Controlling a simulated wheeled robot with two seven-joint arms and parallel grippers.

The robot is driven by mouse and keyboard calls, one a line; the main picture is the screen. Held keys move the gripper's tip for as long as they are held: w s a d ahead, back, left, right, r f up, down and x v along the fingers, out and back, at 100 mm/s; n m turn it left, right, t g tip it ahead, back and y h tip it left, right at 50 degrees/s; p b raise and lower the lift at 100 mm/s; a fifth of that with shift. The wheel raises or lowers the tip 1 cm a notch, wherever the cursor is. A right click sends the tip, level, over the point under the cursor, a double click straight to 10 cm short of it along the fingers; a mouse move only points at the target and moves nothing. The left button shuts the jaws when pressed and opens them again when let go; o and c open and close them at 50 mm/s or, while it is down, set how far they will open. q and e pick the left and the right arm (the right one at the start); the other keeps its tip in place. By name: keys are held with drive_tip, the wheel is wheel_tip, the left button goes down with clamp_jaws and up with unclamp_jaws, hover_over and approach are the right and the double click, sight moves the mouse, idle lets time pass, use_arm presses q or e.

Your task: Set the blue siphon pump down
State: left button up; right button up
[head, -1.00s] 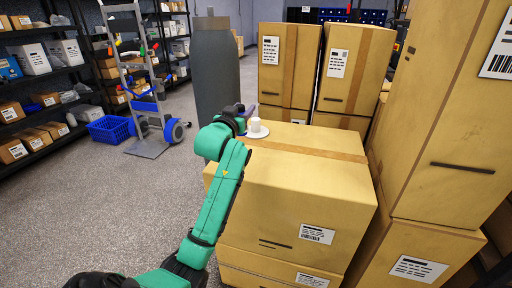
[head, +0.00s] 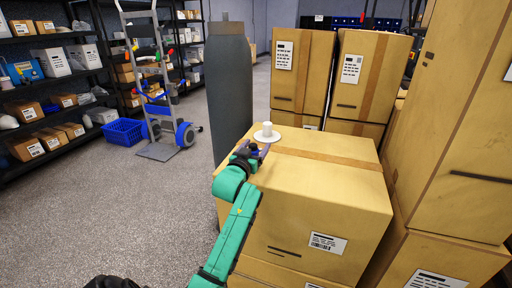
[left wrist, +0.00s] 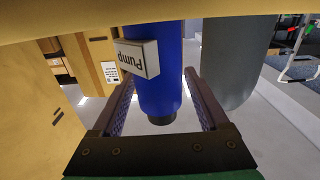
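My left gripper (head: 256,152) is at the near left edge of the big carton's top, close beside a small white cylinder on a white disc (head: 266,132). In the left wrist view, the blue siphon pump (left wrist: 162,85) stands between the two fingers of this gripper (left wrist: 160,95). My right gripper is not in view.
A tall grey cylinder (head: 230,95) stands behind left. Stacked cartons (head: 303,70) stand behind and on the right. A hand truck (head: 158,100) and blue crate (head: 123,132) stand at left.

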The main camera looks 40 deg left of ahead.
use_arm(q)
drive_tip(key=v, duration=1.2)
idle(0.3)
